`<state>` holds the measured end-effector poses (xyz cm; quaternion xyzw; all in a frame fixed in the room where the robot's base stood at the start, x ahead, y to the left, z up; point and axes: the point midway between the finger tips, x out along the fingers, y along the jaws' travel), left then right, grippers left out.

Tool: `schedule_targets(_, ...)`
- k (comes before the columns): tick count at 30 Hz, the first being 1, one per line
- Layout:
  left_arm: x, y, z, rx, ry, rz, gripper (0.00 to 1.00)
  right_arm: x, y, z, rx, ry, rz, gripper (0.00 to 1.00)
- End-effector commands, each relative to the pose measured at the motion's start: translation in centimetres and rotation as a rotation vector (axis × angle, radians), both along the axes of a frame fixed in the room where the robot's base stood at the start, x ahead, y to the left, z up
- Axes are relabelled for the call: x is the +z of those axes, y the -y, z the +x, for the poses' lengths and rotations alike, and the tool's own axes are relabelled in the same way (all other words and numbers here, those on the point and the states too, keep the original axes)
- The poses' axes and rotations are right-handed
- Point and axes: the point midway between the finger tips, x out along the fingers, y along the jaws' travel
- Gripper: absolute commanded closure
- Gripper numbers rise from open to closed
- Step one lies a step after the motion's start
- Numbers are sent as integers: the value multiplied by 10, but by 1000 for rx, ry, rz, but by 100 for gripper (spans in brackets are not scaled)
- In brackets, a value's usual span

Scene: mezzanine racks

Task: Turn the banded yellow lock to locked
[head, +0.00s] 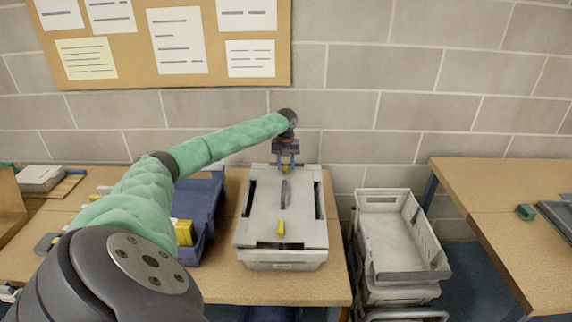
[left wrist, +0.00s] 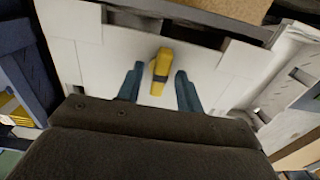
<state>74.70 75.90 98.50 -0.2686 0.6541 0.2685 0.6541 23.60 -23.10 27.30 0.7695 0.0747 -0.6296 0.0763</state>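A grey case (head: 259,205) lies on the wooden table. The banded yellow lock (left wrist: 160,66) has a dark band across it and sits on the case's pale surface; in the head view a bit of it (head: 286,170) shows at the far end, below my gripper. My left gripper (head: 287,162) is over that far end, and in the left wrist view its fingers (left wrist: 159,78) are open on either side of the lock, with gaps to both. A second yellow lock (head: 281,228) without a visible band is at the case's near end. My right gripper is out of view.
A dark handle (head: 285,194) stands up in the middle of the case. A blue bin (head: 209,212) with yellow items is close on the left. Grey stacked crates (head: 433,243) stand right of the table. A block wall (head: 380,140) is behind.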

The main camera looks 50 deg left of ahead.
Motion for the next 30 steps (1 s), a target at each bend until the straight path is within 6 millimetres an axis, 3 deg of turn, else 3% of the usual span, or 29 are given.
schedule_targets(6, 8, 0, 1, 0, 1, 0, 64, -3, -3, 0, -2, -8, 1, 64)
schedule_targets(9, 18, 0, 0, 0, 1, 0, 64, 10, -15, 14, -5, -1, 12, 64)
schedule_targets(21, 68, 0, 1, 0, 1, 0, 64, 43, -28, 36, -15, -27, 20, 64)
schedule_targets(30, 78, 0, 0, 0, 0, 0, 64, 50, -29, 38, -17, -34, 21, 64)
